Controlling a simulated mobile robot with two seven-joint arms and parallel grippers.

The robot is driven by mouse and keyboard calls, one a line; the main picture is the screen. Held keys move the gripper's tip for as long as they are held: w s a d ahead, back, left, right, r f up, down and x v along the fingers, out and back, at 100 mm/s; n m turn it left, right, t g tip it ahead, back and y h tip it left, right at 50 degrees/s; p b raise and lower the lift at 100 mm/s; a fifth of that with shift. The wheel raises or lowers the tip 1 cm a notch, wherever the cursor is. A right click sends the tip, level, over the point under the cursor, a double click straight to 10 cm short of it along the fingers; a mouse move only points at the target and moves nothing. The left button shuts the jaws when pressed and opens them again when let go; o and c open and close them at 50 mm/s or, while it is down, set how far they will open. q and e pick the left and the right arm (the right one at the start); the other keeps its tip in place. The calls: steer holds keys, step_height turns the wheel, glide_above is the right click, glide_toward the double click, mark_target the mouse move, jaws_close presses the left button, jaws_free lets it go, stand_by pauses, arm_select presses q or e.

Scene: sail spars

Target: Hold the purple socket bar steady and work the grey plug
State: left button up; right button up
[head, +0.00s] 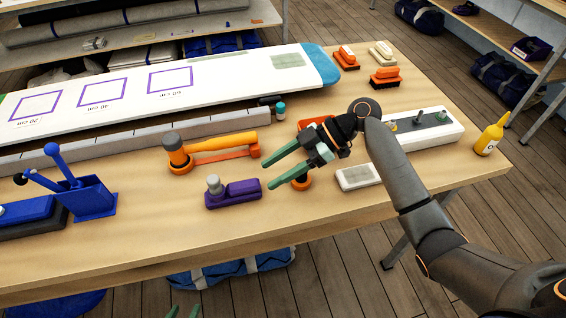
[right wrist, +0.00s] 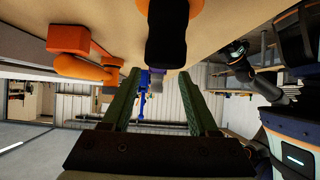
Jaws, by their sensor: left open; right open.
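The purple socket bar (head: 243,191) lies on the wooden table near its front edge. The grey plug (head: 214,186) stands upright at the bar's left end. My right gripper (head: 268,175) is open and empty, just right of the bar and apart from it, with its green fingers pointing towards it.
An orange clamp-like piece (head: 215,150) lies behind the bar. A blue holder with levers (head: 88,198) stands to the left. An orange round piece (head: 301,182) sits below my right gripper. A white block (head: 358,176) and yellow bottle (head: 489,138) are to the right.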

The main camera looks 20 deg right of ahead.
mark_target(254, 182)
steer(key=x, duration=0.6)
steer(key=shift+a, duration=0.1)
jaws_close()
stand_by(0.5)
steer(key=shift+f, duration=0.15)
stand_by(1.2)
steer(key=shift+o, duration=1.7)
jaws_free()
jaws_close()
